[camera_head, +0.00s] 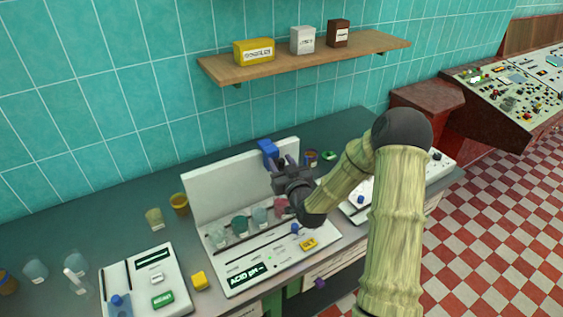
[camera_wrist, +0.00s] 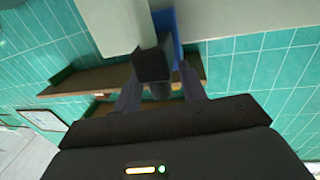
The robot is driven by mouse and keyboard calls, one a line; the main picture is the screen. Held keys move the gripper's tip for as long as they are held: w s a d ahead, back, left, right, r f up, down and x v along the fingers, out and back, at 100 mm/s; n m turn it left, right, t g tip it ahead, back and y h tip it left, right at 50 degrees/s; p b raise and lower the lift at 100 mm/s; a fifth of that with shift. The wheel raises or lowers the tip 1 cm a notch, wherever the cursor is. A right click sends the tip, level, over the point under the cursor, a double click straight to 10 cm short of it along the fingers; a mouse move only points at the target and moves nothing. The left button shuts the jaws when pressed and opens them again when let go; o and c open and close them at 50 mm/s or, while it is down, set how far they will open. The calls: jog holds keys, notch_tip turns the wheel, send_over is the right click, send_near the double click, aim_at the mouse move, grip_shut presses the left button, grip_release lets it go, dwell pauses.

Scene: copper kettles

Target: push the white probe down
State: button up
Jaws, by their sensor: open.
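My gripper (camera_head: 286,164) is open at the upper edge of the white backboard (camera_head: 228,184) of the acid pH station, close to a blue block (camera_head: 268,148) on that edge. In the wrist view my gripper (camera_wrist: 160,88) has its fingers spread on either side of a dark square block (camera_wrist: 153,66). A pale bar (camera_wrist: 147,25) runs up from this block, with a blue part (camera_wrist: 168,28) beside it. Whether the pale bar is the white probe, and whether the fingers touch the block, I cannot tell. In the head view my gripper hides this spot.
Several glasses, one of them green (camera_head: 240,224), stand in front of the backboard. A wooden shelf (camera_head: 370,47) with boxes hangs above. My arm covers the counter's right part.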

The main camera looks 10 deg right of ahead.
grip_shut()
jog(key=b, duration=0.8)
send_over(282, 197)
jog(key=f, duration=0.7)
jog(key=shift+w+f, duration=0.3)
jog(key=shift+w, duration=0.05)
grip_release()
jog(key=shift+f, duration=0.15)
jog(key=shift+s, duration=0.15)
